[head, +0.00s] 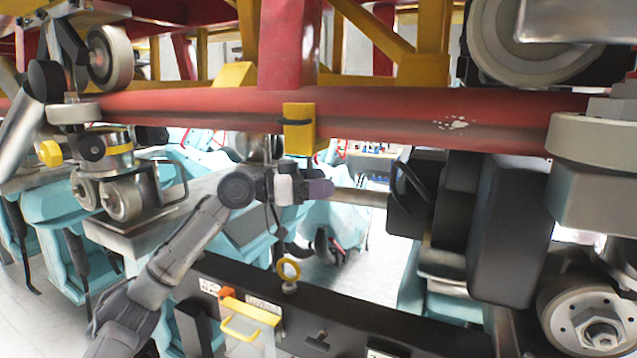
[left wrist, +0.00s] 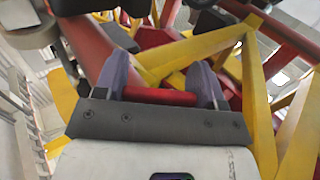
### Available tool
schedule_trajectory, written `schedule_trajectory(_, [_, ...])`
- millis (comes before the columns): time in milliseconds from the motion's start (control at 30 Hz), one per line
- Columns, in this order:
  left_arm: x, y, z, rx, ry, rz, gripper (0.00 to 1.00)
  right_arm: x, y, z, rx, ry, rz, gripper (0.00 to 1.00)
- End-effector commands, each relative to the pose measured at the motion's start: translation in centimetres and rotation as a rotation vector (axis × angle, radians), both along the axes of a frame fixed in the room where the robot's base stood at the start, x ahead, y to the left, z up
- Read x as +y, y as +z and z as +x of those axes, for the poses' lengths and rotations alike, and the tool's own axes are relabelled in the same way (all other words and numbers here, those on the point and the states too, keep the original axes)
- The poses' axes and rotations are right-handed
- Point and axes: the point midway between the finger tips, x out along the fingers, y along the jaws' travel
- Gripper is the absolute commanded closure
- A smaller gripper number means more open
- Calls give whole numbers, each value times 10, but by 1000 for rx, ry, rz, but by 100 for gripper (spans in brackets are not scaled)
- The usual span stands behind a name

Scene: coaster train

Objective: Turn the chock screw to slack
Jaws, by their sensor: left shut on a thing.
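In the left wrist view the two purple fingers of the left gripper (left wrist: 168,88) are shut on a short red bar (left wrist: 160,97), probably the screw's handle. That bar is hidden in the head view. The screw's thread and how far it is turned cannot be made out. My right gripper is not in view.
Wheel assemblies hang close on the left (head: 120,195) and at the lower right (head: 590,315). A black box (head: 510,225) is right of the gripper. A black panel with a yellow handle (head: 245,320) is below. Yellow struts (left wrist: 255,105) crowd the left wrist view.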

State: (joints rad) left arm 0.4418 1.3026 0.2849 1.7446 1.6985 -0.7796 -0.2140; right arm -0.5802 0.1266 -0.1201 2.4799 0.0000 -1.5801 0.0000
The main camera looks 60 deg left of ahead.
Motion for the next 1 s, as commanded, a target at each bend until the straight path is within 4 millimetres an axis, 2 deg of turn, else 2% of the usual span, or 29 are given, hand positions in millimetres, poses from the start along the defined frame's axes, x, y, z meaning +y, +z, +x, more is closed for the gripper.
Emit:
schedule_trajectory(167, [-1, 4, -1, -3, -78, -6, 60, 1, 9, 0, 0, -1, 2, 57])
schedule_trajectory(500, [-5, 4, -3, -5, -344, -6, 60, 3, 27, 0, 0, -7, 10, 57])
schedule_trajectory(1000, [-9, 2, -7, -3, -628, -1, 60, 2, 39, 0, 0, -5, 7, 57])
